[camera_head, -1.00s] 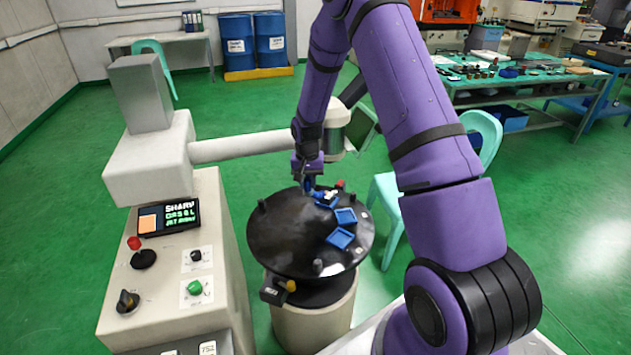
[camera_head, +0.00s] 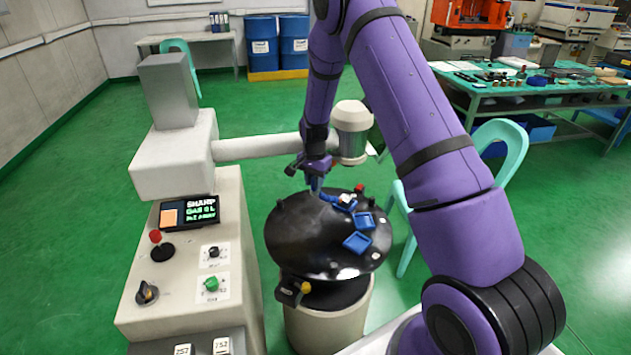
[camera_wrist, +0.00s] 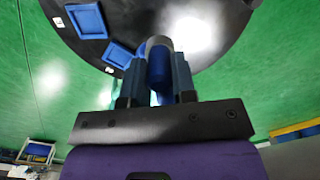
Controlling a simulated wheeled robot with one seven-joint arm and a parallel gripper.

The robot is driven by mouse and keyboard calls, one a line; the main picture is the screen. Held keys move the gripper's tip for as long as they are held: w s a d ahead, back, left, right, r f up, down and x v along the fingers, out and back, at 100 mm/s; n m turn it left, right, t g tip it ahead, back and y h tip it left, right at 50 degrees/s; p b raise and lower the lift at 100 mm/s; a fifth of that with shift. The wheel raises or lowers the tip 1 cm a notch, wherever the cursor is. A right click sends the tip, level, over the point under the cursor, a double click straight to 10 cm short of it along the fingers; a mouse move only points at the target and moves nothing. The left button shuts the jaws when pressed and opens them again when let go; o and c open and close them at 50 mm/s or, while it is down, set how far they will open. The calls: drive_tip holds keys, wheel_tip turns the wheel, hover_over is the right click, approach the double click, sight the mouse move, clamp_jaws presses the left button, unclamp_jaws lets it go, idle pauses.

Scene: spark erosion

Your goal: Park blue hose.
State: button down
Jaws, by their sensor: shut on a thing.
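My gripper (camera_head: 316,188) is over the far edge of the round black table (camera_head: 300,245). In the wrist view its two fingers (camera_wrist: 157,80) are shut on a blue rounded piece with a grey end, which I take to be the blue hose (camera_wrist: 158,66). The rest of the hose is hidden by the gripper or too small to make out. A blue-and-white piece (camera_head: 345,202) lies on the table just right of the fingertips. I cannot tell whether it joins the held hose.
Two blue square trays, one farther (camera_head: 366,221) and one nearer (camera_head: 357,242), lie on the table's right side. A red knob (camera_head: 359,188) is at its far edge. The control cabinet (camera_head: 190,270) stands left, with a grey-white arm (camera_head: 262,146) reaching behind my gripper. A chair (camera_head: 505,150) stands right.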

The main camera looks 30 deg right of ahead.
drive_tip(key=c, duration=0.9)
unclamp_jaws()
wheel_tip(320, 180, up, 11)
drive_tip(key=shift+f, duration=0.1)
